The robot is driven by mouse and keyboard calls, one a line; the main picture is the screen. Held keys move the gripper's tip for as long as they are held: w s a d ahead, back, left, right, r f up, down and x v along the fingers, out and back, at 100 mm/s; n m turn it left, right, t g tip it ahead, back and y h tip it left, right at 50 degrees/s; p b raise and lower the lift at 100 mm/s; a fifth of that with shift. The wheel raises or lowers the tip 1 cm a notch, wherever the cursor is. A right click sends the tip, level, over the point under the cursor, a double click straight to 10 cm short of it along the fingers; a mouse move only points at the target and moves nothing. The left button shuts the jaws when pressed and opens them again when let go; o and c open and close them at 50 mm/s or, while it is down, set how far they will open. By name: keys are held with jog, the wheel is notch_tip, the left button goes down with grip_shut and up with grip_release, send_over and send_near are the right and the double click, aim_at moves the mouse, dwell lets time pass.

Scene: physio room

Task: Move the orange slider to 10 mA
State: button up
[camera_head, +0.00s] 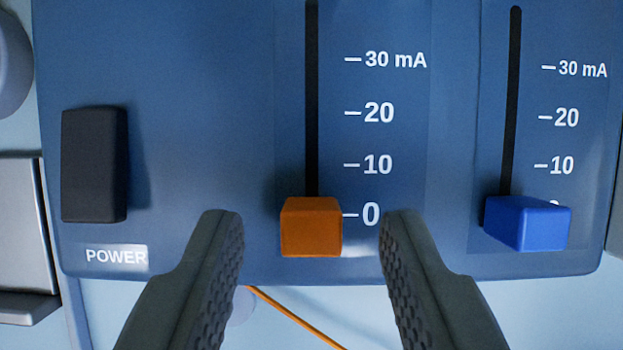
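The orange slider (311,228) is a block at the bottom of its vertical black slot (312,110), level with the 0 mark. The scale beside it on the right reads 0, 10, 20 and 30 mA upward; the 10 mark (376,164) is just above the slider. My gripper (311,222) is open, with one dark textured finger on each side of the orange slider. There is a visible gap between each finger and the slider in this view. How far the fingertips are from the panel in depth I cannot tell.
The blue panel (200,150) holds a black POWER switch (94,165) at left and a blue slider (527,222) at right, near the bottom of its own slot. An orange cable (292,315) runs below the panel. Grey fixtures stand at the left edge.

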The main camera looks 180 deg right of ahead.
jog(key=shift+w+f, duration=0.2)
jog(key=shift+f, duration=0.3)
grip_shut()
jog(key=shift+w, duration=1.05)
grip_release()
jog(key=shift+r, duration=0.1)
jog(key=v, duration=1.7)
jog(key=shift+s+r, duration=0.15)
